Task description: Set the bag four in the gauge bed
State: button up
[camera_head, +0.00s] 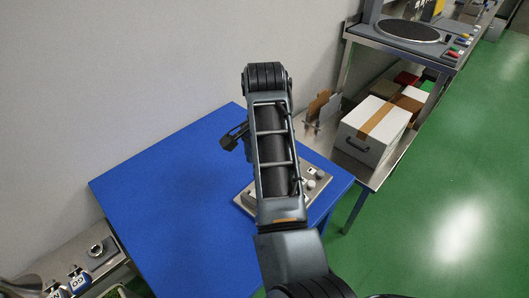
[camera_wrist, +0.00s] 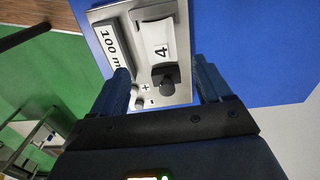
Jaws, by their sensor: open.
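In the wrist view, bag four (camera_wrist: 161,38) is a white packet marked "4", with a black end and dark round knob (camera_wrist: 167,85). It lies on or just over the metal gauge plate (camera_wrist: 106,14), next to a display reading "100 m". Whether it is fully seated in the bed I cannot tell. My gripper (camera_wrist: 166,80) is open, with one finger on each side of the knob and no visible grip. In the head view my arm hides the bag and most of the gauge (camera_head: 245,202).
The gauge stands on a blue table (camera_head: 165,185) against a wall. At lower left is a metal rack (camera_head: 97,258) with small labelled items. To the right, a metal shelf unit (camera_head: 360,172) holds a white taped box (camera_head: 371,132). The table's left part is clear.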

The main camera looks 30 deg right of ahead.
jog(key=shift+r, duration=1.25)
jog(key=s+d+f+n+t+h, duration=0.3)
jog(key=s+d+n+t, duration=0.15)
jog(key=d, duration=0.55)
jog(key=s+d+f+n+t+h, duration=0.3)
jog(key=s+d, duration=0.2)
jog(key=d, duration=0.5)
jog(key=s+a+r+n+t+y, duration=0.2)
jog(key=s+a+n+t+y, duration=0.15)
jog(key=s+a, duration=0.7)
jog(key=s+a+r+n+t+y, duration=0.2)
jog(key=s+a+n, duration=0.25)
jog(key=s, duration=1.05)
jog(key=s+a+r+m+t, duration=0.1)
jog(key=s+a+r+t, duration=0.1)
jog(key=s+a+r, duration=0.3)
notch_tip(320, 180, up, 2)
jog(key=shift+s+r+m, duration=0.15)
jog(key=shift+s+m, duration=0.15)
jog(key=shift+m, duration=0.05)
